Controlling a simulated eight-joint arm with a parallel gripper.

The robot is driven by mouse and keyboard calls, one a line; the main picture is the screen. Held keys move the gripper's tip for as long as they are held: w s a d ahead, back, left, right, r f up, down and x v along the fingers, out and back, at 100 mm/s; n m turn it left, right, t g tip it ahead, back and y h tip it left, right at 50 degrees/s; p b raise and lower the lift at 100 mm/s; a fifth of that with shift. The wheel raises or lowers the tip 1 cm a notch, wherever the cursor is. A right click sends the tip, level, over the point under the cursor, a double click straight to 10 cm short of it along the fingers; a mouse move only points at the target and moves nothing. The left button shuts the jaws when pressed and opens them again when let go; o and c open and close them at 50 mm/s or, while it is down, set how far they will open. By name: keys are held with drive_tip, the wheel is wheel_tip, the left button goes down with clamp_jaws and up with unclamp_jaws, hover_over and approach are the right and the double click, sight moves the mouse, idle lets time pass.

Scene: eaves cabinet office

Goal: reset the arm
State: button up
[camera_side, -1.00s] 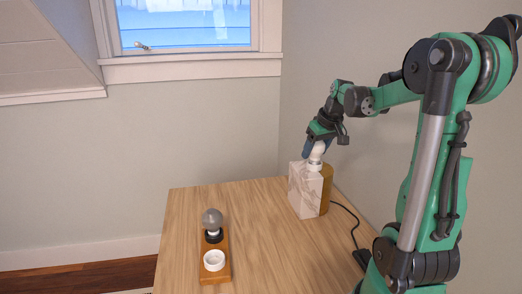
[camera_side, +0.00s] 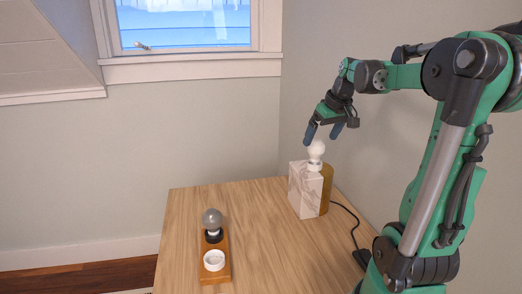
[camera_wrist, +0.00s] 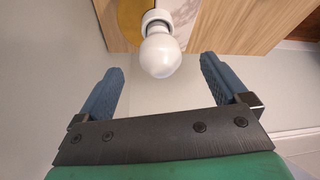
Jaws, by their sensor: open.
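My gripper (camera_side: 322,138) is open and empty, raised a little above a white bulb (camera_side: 316,150), with its blue fingers apart. In the wrist view the gripper (camera_wrist: 160,85) also shows open, and the white bulb (camera_wrist: 160,54) appears beyond the gap between the fingers, touching neither. The bulb stands upright in a white socket (camera_side: 314,165) on a marble block lamp base (camera_side: 304,190) with a gold-brown rounded part (camera_side: 327,188) beside it.
A wooden tray (camera_side: 217,272) on the wooden table (camera_side: 262,235) holds a grey bulb (camera_side: 212,218) in a dark holder and an empty-looking white ring socket (camera_side: 214,260). A black cord (camera_side: 352,222) runs along the table's right side. The middle of the table is clear.

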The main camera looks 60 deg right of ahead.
drive_tip(key=shift+s+a+r, duration=0.1)
drive_tip(key=shift+r, duration=0.2)
